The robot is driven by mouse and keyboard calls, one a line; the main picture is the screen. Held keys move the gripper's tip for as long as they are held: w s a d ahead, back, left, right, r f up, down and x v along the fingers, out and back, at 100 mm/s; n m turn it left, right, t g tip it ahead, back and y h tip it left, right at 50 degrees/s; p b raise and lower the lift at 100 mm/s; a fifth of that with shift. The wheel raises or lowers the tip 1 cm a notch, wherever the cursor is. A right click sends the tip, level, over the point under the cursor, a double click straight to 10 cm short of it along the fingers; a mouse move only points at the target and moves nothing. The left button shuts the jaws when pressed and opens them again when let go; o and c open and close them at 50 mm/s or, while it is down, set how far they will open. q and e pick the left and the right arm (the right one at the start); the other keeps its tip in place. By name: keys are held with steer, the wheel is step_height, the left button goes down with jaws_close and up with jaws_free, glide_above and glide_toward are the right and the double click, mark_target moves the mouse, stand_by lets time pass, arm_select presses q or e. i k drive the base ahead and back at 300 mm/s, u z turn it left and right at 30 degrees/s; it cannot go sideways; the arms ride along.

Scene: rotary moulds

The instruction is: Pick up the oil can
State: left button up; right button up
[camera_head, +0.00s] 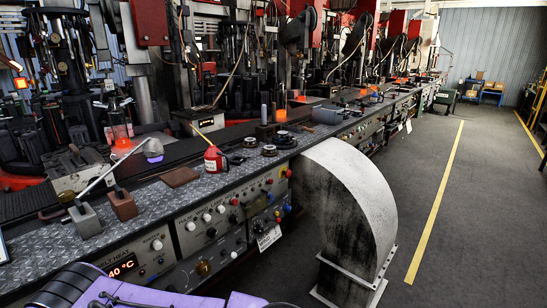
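The oil can (213,159) is small and red with a thin yellow spout pointing up and to the left. It stands upright on the metal bench top (165,200), near the bench's front edge, in the left-middle of the head view. Nothing is touching it from my side. Neither of my grippers can be made out in this view. Purple and dark parts of my own body show along the bottom edge.
A flat brown block (180,177) lies left of the can, and dark round parts (269,150) lie right. A silver lever (118,170) rises at left. Machines stand behind. A large curved grey duct (345,185) stands before the bench; open floor (480,200) lies right.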

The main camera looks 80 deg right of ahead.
mark_target(213, 156)
steer(key=z, duration=2.25)
